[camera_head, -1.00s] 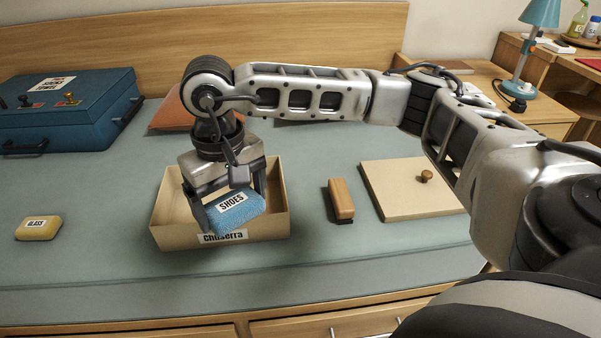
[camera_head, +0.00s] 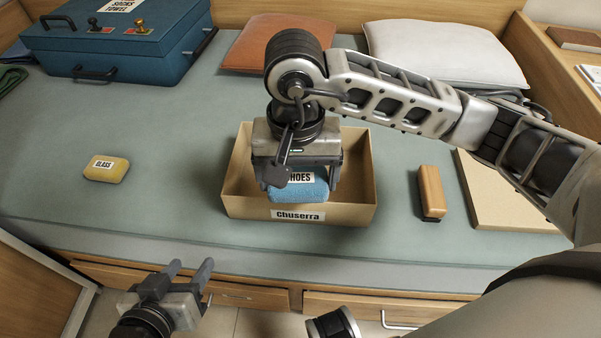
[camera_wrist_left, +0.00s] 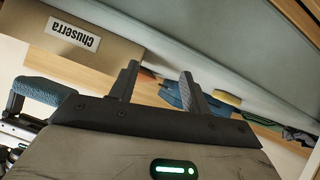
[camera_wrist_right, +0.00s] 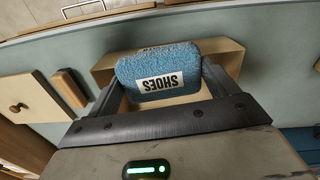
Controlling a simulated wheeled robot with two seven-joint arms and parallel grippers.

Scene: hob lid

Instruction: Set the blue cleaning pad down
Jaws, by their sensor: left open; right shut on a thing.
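The blue cleaning pad (camera_head: 300,186) has a white label reading SHOES. In the right wrist view the pad (camera_wrist_right: 160,75) sits between the fingers of my right gripper (camera_wrist_right: 163,82). In the head view my right gripper (camera_head: 300,182) is shut on the pad and holds it over the open box (camera_head: 345,212) labelled Chuserra. The arm hides part of the pad and the box's inside. I cannot tell whether the pad touches the box. My left gripper (camera_head: 190,280) is open and empty, low in front of the bed's edge. The box (camera_wrist_left: 100,62) also shows in the left wrist view.
A yellow pad (camera_head: 106,168) labelled GLASS lies left on the bed. A wooden brush (camera_head: 431,192) and a flat wooden lid (camera_head: 500,195) lie right of the box. A blue case (camera_head: 120,40) and two pillows stand behind. The bed between yellow pad and box is clear.

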